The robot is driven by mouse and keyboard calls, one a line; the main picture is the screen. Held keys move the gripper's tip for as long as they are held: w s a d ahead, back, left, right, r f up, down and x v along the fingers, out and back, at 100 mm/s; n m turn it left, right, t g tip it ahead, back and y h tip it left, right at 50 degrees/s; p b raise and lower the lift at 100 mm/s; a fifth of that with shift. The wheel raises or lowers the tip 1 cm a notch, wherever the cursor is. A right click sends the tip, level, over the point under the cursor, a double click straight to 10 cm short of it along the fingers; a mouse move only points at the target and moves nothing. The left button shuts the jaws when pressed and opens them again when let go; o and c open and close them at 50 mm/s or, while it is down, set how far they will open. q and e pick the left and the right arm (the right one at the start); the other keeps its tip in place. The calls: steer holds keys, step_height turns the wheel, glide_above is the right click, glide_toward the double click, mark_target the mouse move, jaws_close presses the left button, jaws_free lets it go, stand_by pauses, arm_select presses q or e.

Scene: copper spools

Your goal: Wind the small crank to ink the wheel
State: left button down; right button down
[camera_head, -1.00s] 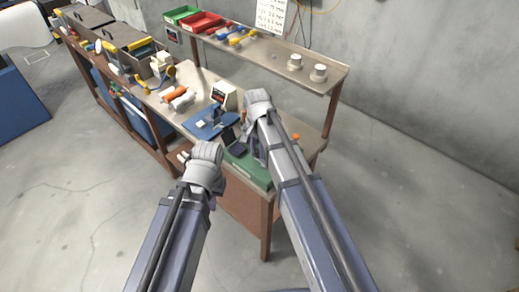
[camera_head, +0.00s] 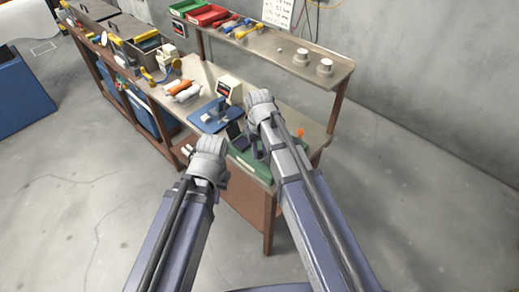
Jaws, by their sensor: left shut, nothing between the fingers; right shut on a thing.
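A green base (camera_head: 262,169) with a dark part (camera_head: 238,143) sits at the near right of the bench, largely behind my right arm. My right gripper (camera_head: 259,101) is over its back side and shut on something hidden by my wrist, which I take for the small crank. The inked wheel cannot be made out. An orange knob (camera_head: 300,132) shows just right of my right arm. My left gripper (camera_head: 210,149) is shut and empty, in front of the bench's near edge and left of the green base. Its fingertips are mostly hidden.
A blue plate device (camera_head: 213,116) and a small box with a display (camera_head: 229,88) stand on the bench (camera_head: 199,72) behind. Orange and white spools (camera_head: 180,88) lie further left. A raised shelf (camera_head: 290,50) carries bins and two white spools.

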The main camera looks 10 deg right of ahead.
steer(key=n, duration=0.1)
steer(key=s+n, duration=0.1)
steer(key=n, duration=0.3)
steer(key=shift+s+d, duration=0.2)
steer(key=shift+s, duration=0.1)
steer(key=shift+n, duration=0.3)
steer(key=c, duration=0.7)
jaws_free()
step_height(320, 180, up, 8)
steer(key=p, duration=0.7)
steer(key=shift+f+p, duration=0.1)
steer(key=shift+p, duration=0.3)
